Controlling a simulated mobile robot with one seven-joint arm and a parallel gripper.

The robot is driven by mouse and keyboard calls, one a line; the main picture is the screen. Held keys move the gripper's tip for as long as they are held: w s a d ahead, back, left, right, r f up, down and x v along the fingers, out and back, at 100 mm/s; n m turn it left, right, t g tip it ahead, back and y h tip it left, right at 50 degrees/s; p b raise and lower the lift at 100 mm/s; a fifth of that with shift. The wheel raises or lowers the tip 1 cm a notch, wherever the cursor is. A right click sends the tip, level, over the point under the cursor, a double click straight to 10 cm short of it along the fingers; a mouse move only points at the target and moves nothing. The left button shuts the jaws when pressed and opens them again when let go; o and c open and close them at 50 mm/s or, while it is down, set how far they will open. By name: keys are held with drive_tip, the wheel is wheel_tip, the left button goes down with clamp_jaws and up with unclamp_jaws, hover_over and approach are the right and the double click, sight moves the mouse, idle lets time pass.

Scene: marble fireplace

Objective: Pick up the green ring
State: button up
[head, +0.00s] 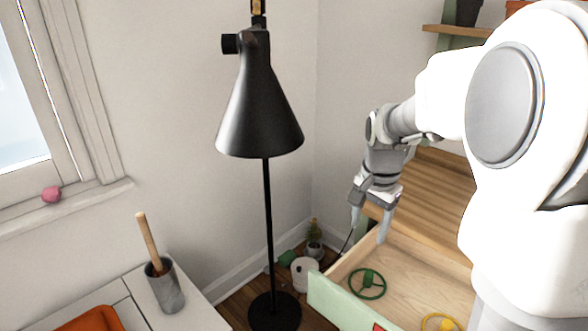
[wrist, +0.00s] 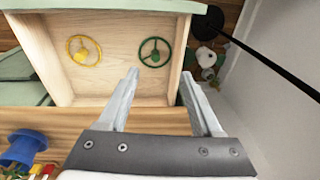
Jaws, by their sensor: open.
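The green ring (head: 367,284) looks like a small spoked wheel. It lies flat on the floor of an open wooden drawer (head: 412,268) with a pale green front. It also shows in the wrist view (wrist: 155,51), near the drawer's right wall there. My gripper (head: 370,231) is open and empty, above the drawer's back edge, apart from the ring. In the wrist view the fingers (wrist: 160,73) point toward the drawer, with the green ring just beyond and between the tips.
A yellow ring (head: 440,323) lies in the same drawer. A black floor lamp (head: 262,110) stands to the left. A white pot (head: 305,273) and a small plant (head: 314,238) stand on the floor beside the drawer. A blue object (wrist: 25,150) sits at the wrist view's lower left.

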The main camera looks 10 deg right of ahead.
drive_tip(key=w+d+f+m+g+p, duration=0.2)
drive_tip(key=w+d+f+m+p, duration=0.15)
drive_tip(key=w+d+f, duration=0.2)
drive_tip(key=b, duration=0.5)
approach(368, 274)
drive_tip(key=shift+m, duration=0.35)
drive_tip(key=f, duration=0.5)
drive_tip(key=shift+s+f, duration=0.1)
drive_tip(key=shift+s, duration=0.25)
wheel_tip(368, 274, down, 5)
drive_tip(key=b, duration=0.3)
drive_tip(key=shift+w+d+f, duration=0.1)
drive_tip(key=shift+w+d, duration=0.05)
clamp_jaws()
